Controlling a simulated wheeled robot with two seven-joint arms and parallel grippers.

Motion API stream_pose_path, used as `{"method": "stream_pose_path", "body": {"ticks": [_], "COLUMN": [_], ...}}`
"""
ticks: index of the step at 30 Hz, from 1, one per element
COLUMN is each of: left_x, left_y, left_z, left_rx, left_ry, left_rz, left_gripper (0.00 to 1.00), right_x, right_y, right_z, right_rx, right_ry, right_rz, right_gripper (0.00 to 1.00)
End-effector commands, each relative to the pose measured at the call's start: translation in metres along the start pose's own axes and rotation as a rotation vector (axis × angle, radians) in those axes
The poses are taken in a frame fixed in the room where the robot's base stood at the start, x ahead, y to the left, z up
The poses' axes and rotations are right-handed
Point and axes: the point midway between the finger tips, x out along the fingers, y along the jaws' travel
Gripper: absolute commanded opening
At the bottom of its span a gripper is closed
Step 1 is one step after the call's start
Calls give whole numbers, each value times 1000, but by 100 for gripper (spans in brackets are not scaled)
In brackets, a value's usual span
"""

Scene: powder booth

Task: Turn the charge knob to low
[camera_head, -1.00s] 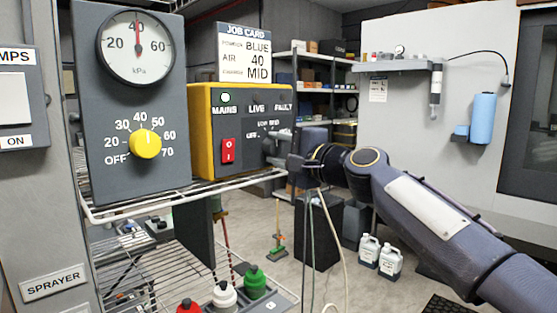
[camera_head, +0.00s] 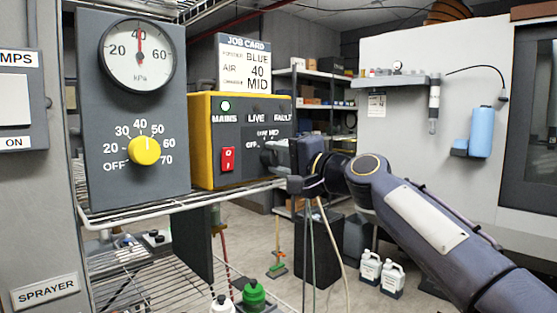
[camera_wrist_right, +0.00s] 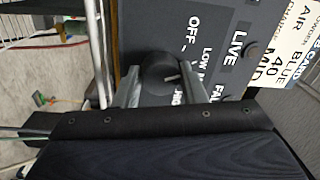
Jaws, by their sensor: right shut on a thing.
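The charge knob (camera_wrist_right: 160,72) is a dark round knob on the grey front of the yellow-sided control box (camera_head: 201,140). In the right wrist view its white mark points toward the MID label, which a finger partly covers; OFF and LOW lie to one side and HIGH to the other. My right gripper (camera_wrist_right: 160,80) has one finger on each side of the knob and is shut on it. My left gripper is not in view.
Left of the box stands a grey panel with a yellow knob (camera_head: 145,151) and a gauge (camera_head: 138,54). A red switch (camera_head: 227,159) and lit green MAINS lamp (camera_head: 225,105) are on the box. A job card (camera_head: 244,62) reads BLUE, 40, MID. A wire shelf (camera_head: 150,212) runs below.

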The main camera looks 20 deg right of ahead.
Motion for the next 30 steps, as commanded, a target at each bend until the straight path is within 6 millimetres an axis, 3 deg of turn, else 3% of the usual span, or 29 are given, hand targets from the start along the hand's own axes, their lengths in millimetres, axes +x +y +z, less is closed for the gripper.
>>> {"method": "stream_pose_path", "body": {"ticks": [1,2,6,17,30], "left_x": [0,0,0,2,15], "left_y": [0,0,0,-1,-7], "left_z": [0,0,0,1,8], "left_rx": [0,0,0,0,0], "left_ry": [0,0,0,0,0], "left_rz": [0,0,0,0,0], "left_gripper": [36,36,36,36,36], "right_x": [0,0,0,-5,-71], "right_y": [2,2,1,1,2], "right_z": [1,1,1,0,0], "right_rx": [1,1,1,1,1], "right_ry": [-4,-4,-3,-1,-1], "right_rz": [4,4,3,0,1], "right_gripper": [15,40,58,59,59]}}
